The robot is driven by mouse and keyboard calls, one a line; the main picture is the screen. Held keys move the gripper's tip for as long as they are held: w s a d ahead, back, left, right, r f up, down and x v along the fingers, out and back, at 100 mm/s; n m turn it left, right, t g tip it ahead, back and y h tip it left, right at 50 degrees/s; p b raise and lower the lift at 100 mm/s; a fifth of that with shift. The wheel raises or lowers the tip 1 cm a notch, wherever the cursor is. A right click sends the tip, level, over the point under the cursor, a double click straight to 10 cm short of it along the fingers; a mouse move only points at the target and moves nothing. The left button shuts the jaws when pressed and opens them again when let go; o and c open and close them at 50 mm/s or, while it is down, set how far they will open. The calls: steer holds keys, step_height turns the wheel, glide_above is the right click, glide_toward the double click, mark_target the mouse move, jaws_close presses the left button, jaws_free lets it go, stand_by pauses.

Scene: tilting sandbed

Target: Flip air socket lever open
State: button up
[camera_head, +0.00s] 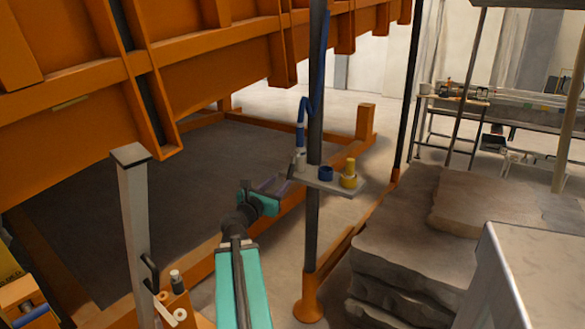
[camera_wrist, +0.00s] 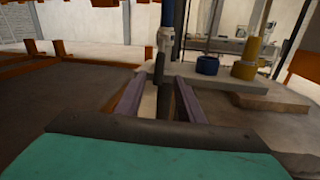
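The air socket (camera_head: 300,159) is a pale fitting at the left end of a small grey plate on the dark post, with a blue hose rising from it. In the wrist view the socket (camera_wrist: 165,40) is top centre. A dark, narrow piece that looks like its lever (camera_wrist: 159,68) stands upright just below it. My gripper (camera_head: 281,185) is just left of and below the socket. In the wrist view the purple fingers of my gripper (camera_wrist: 164,82) are apart, one on each side of the lever's line. I cannot tell whether they touch it.
The grey plate (camera_head: 325,184) also carries a blue ring (camera_head: 326,173) and a yellow fitting (camera_head: 349,173) to the right. The dark post (camera_head: 313,230) stands close to my gripper. An orange frame (camera_head: 185,68) spans the upper left. Stone slabs (camera_head: 420,240) lie right.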

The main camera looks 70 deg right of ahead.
mark_target(290, 173)
steer(key=shift+s+d, duration=0.2)
steer(key=shift+d, duration=1.5)
steer(key=shift+s+d, duration=0.15)
steer(key=shift+d, duration=1.6)
steer(key=shift+s+d, duration=0.2)
steer(key=shift+d, duration=1.5)
steer(key=shift+c, duration=0.3)
